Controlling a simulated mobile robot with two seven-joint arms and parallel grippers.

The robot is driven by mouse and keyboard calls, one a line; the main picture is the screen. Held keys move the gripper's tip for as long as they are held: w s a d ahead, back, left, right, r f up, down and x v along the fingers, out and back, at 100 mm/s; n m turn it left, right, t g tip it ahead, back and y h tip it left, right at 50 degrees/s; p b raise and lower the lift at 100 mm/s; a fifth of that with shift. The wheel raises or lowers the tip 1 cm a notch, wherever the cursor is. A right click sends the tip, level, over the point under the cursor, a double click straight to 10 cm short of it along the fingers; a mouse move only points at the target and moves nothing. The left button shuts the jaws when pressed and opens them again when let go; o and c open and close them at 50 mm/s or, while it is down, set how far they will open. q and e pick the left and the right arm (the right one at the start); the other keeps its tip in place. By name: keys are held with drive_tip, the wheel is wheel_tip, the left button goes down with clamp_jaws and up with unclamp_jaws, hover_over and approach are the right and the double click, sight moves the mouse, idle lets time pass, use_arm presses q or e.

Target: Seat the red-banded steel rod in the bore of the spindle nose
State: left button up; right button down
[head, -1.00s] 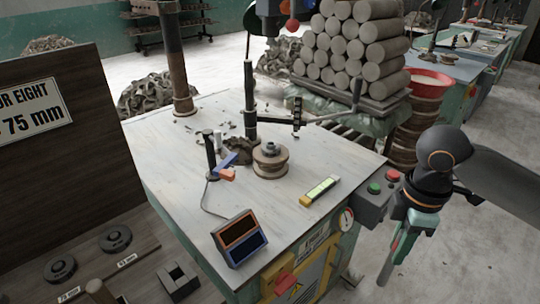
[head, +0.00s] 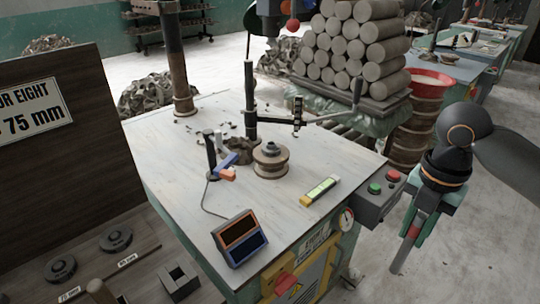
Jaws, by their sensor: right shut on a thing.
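The spindle nose (head: 270,155) is a short, round, flanged piece standing on the grey bench top, with a darker steel collar at its top. The bore itself is too small to make out. My right gripper (head: 418,222) is at the right, off the bench's right edge and well apart from the spindle nose. Its green-tipped fingers are shut on the steel rod (head: 402,258), which hangs tilted, its lower end toward the lower left. A red band shows on the rod close below the fingers. My left gripper is not in view.
A control box (head: 382,195) with green and red buttons sits at the bench's right edge, between rod and spindle nose. A dark post (head: 250,100) with a side arm stands behind the spindle nose. A yellow-ended level (head: 320,191) and a two-panel display (head: 240,238) lie nearer.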

drive_tip(key=m, duration=0.2)
drive_tip(key=a+m+p, duration=0.1)
drive_tip(key=m, duration=0.1)
drive_tip(key=shift+s, duration=0.3)
drive_tip(key=m, duration=0.3)
drive_tip(key=shift+s+a+p, duration=0.15)
drive_tip(key=shift+a+p, duration=0.2)
drive_tip(key=shift+p, duration=0.05)
drive_tip(key=s+a+m+p, duration=0.1)
drive_tip(key=m, duration=0.5)
drive_tip(key=s+a+m+p, duration=0.1)
drive_tip(key=a+m, duration=0.1)
drive_tip(key=m, duration=0.5)
drive_tip(key=s+a+m+p, duration=0.1)
drive_tip(key=m+p, duration=0.1)
drive_tip(key=m, duration=0.4)
drive_tip(key=shift+s+a+f+m, duration=0.15)
drive_tip(key=shift+a+f+m, duration=0.05)
drive_tip(key=shift+f+m, duration=0.15)
drive_tip(key=shift+f, duration=0.1)
drive_tip(key=shift+a, duration=0.1)
